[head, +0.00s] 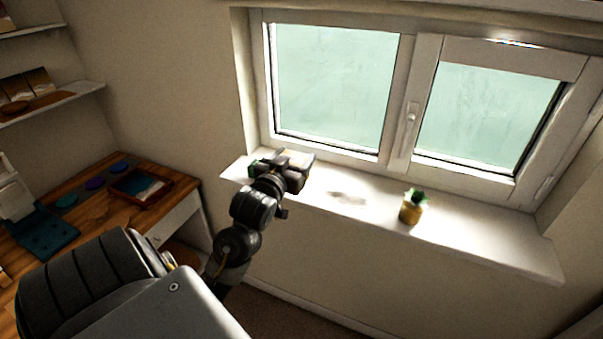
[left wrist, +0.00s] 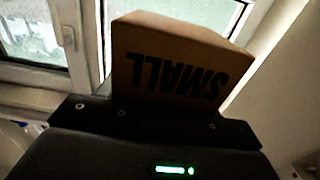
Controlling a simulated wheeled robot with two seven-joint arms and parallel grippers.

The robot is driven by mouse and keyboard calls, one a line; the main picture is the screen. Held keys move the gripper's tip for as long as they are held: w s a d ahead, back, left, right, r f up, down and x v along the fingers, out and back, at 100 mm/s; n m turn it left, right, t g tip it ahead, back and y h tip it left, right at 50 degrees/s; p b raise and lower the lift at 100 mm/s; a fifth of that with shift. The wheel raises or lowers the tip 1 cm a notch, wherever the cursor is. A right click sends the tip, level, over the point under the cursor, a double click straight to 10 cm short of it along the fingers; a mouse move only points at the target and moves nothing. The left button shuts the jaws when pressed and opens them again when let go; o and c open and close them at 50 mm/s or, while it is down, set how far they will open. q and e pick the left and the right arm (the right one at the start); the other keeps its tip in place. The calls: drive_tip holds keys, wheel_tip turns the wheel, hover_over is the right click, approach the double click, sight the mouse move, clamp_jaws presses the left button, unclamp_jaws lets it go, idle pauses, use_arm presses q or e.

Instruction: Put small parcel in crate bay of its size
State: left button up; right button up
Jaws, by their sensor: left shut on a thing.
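The small parcel is a brown cardboard box (left wrist: 178,62) in the left wrist view, with the word SMALL in black, upside down in the picture. My left gripper (head: 292,167) is shut on the parcel, whose pale top (head: 299,157) shows in the head view. The gripper holds it over the left end of the white window sill; I cannot tell whether the parcel touches the sill. I see no crate with bays in either view. My right gripper is not in view.
A small yellow pot with a green plant (head: 411,207) stands on the window sill (head: 480,240). The sill between is clear. A wooden desk (head: 95,222) at left carries a framed tray (head: 168,189), colored discs and a teal item (head: 45,235). Shelves hang above it.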

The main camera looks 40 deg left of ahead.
use_arm(q)
drive_tip(key=w+a+f+p, duration=0.1)
drive_tip(key=w+f, duration=0.1)
drive_tip(key=w, duration=0.1)
drive_tip(key=w+a+f, duration=0.2)
drive_tip(key=w+f, duration=0.1)
drive_tip(key=w+a+f+p, duration=0.1)
drive_tip(key=w+a+f, duration=0.1)
drive_tip(key=w+f, duration=0.1)
drive_tip(key=shift+w+f+p, duration=0.1)
drive_tip(key=shift+f+p, duration=0.1)
drive_tip(key=shift+p, duration=0.1)
wheel_tip(320, 180, down, 2)
drive_tip(key=shift+f+p, duration=0.1)
drive_tip(key=shift+p, duration=0.55)
drive_tip(key=shift+f, duration=0.25)
drive_tip(key=shift+f, duration=0.2)
drive_tip(key=o, duration=1.1)
drive_tip(key=shift+o, duration=0.2)
